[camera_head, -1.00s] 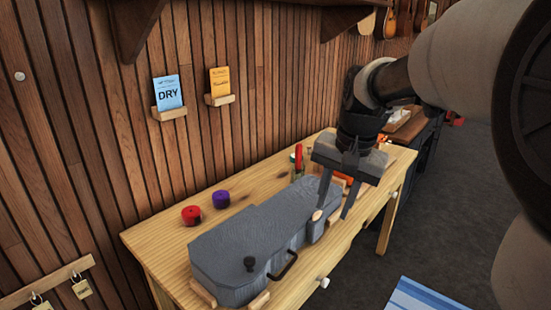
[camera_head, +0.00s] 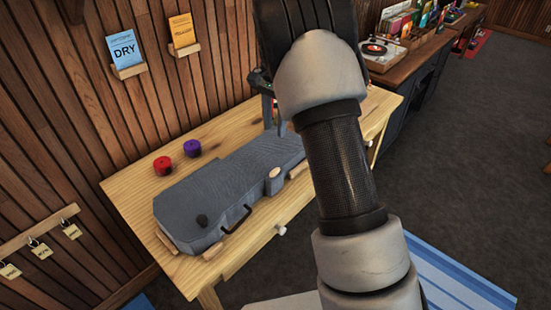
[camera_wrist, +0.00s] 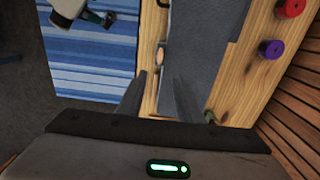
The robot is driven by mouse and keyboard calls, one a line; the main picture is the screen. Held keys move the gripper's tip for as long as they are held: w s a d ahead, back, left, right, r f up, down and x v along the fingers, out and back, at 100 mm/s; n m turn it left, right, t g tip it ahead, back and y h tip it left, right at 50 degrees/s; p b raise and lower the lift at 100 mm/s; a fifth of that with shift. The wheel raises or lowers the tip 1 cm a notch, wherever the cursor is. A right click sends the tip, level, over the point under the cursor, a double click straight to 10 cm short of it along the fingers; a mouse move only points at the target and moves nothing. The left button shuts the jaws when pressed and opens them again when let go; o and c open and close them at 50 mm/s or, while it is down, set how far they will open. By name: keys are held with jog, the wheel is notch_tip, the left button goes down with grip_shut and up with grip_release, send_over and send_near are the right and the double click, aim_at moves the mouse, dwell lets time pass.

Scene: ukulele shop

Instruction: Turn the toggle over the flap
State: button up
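A grey instrument case (camera_head: 225,185) lies on the wooden bench. A pale wooden rounded piece (camera_head: 273,181), which looks like the toggle, sits at the case's front edge; I cannot make out the flap. My gripper (camera_head: 275,115) is over the narrow far end of the case, partly hidden behind my arm. In the wrist view, my gripper (camera_wrist: 163,98) has its two fingers apart with nothing held between them. The case (camera_wrist: 205,40) runs upward beyond the fingers, and the rounded piece (camera_wrist: 161,53) shows at its edge.
Red (camera_head: 163,165) and purple (camera_head: 192,148) round items stand on the bench (camera_head: 135,185) behind the case. A black handle (camera_head: 238,220) juts from the case front. The slatted wall is close behind. Open floor and a blue striped rug (camera_head: 450,280) lie in front.

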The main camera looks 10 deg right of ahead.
aim_at(275, 170)
notch_tip(275, 170, down, 18)
jog(key=shift+r+p, duration=0.25)
jog(key=shift+p, duration=0.2)
jog(key=shift+c, duration=0.2)
grip_shut()
